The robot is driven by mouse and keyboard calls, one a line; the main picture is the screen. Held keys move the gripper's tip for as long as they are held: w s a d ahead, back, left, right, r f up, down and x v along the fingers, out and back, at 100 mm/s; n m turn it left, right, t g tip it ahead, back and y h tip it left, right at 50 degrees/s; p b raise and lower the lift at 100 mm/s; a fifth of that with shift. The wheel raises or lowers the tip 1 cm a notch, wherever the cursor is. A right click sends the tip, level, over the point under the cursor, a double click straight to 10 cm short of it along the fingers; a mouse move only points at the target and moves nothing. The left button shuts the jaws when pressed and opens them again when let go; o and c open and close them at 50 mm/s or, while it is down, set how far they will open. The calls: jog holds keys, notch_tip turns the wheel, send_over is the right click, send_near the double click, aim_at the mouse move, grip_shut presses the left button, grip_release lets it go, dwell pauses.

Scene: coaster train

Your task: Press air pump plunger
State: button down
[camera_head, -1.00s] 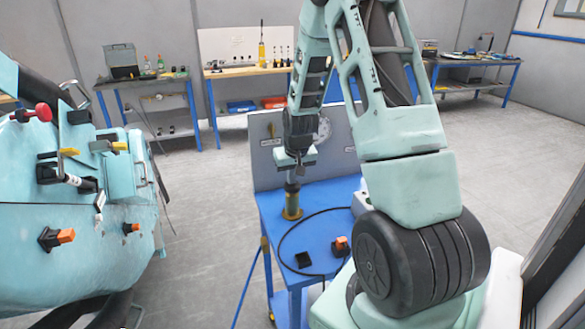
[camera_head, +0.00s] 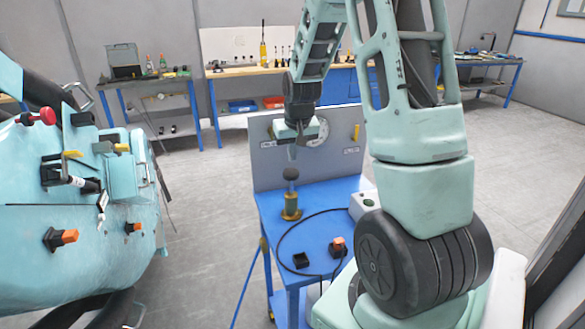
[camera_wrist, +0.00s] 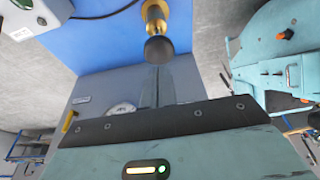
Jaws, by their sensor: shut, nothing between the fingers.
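The air pump stands on the blue table (camera_head: 330,212). It has a brass body (camera_head: 291,204) and a dark round plunger knob (camera_head: 290,173) on top, raised above the body. In the wrist view the knob (camera_wrist: 159,50) shows end-on in front of the brass body (camera_wrist: 155,14). My gripper (camera_head: 292,154) is shut and empty, pointing down a little above the knob; a small gap seems to show between them. In the wrist view the narrow closed fingers (camera_wrist: 163,84) lie just below the knob. The plunger's rod is mostly hidden.
A grey upright panel (camera_head: 268,165) with a round gauge (camera_head: 314,132) stands behind the pump. A black hose (camera_head: 286,232), a black block (camera_head: 301,260) and an orange-topped switch (camera_head: 337,246) are on the table. A teal coaster car (camera_head: 80,210) is at left.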

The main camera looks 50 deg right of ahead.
jog(key=shift+b+v, duration=0.3)
jog(key=shift+v, duration=1.8)
jog(key=shift+w, duration=0.1)
